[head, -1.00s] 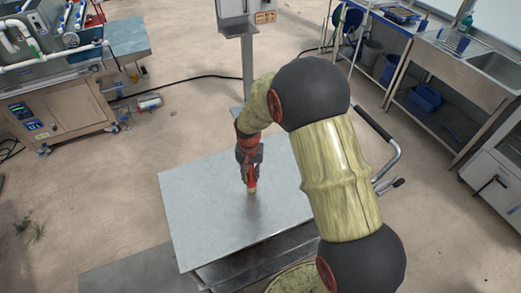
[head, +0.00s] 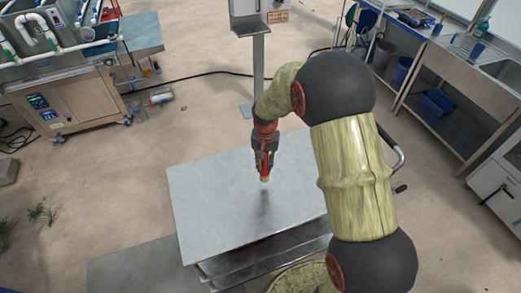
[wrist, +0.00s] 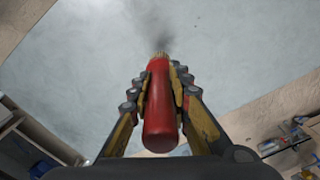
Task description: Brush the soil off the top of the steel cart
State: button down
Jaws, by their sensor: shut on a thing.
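The steel cart (head: 215,215) has a flat grey top, seen below the centre of the head view; it also fills much of the wrist view (wrist: 80,70). My gripper (head: 265,160) is over the cart top, shut on a red-handled brush (wrist: 160,110). The brush points downward with its pale bristle tip (head: 265,179) low over the top; I cannot tell whether it touches. A dark smudge (wrist: 160,30) lies just beyond the bristles in the wrist view. It looks like soil, but part may be shadow.
The cart's push handle (head: 397,160) is at its right, partly behind my arm. A post with a box (head: 259,70) stands behind the cart. A wheeled machine (head: 65,100) stands at left, a sink bench (head: 470,80) at right. Bare floor surrounds the cart.

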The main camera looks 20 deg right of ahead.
jog(key=shift+r+p, duration=0.6)
jog(key=shift+r, duration=0.6)
